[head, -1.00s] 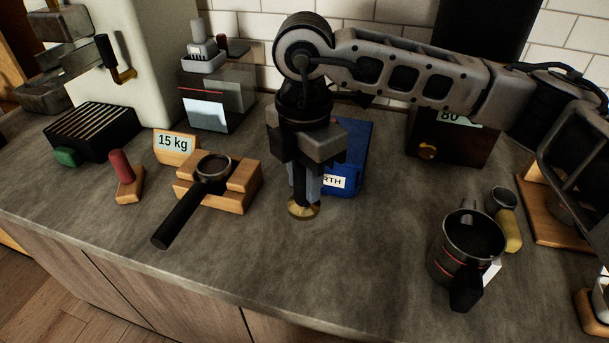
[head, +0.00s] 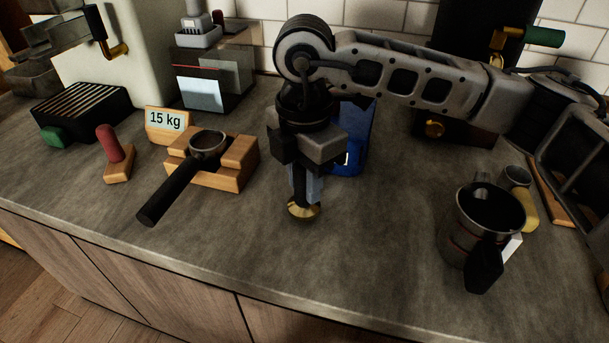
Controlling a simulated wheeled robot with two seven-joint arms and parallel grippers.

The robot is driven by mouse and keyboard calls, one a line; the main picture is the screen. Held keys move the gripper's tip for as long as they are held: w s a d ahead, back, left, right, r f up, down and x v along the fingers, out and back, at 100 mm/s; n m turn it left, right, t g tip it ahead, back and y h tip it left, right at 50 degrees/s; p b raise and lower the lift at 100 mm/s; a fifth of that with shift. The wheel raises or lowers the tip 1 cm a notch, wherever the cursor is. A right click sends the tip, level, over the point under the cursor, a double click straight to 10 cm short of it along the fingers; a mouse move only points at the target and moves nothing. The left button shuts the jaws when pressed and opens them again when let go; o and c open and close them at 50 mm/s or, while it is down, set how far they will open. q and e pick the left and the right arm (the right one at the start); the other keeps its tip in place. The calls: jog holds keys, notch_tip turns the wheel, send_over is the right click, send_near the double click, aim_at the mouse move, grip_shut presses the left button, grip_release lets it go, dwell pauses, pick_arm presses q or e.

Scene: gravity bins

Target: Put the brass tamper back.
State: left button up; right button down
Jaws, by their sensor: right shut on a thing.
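The brass tamper (head: 303,210) hangs upright under my right gripper (head: 307,183), its round brass base downward. My right gripper points down and is shut on its dark handle, which the fingers partly hide. I cannot tell whether the base touches the counter or is slightly above it. A red-handled piece on a small wooden block (head: 117,172) stands at the left. A portafilter (head: 207,147) rests on a wooden stand (head: 235,178) left of my right gripper. No empty place for the tamper is clearly seen. My left gripper is not in view.
A blue box (head: 352,155) stands behind my right gripper, partly hidden. A steel pitcher (head: 462,235) stands at the right, with a small cup (head: 516,178) behind it. A "15 kg" sign (head: 166,122) is behind the portafilter. The counter (head: 375,250) in the front middle is clear.

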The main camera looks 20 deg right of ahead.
jog(key=shift+f+b, duration=0.5)
dwell(0.7)
jog(key=c, duration=1)
grip_release()
jog(key=shift+c, duration=0.2)
notch_tip(320, 180, up, 16)
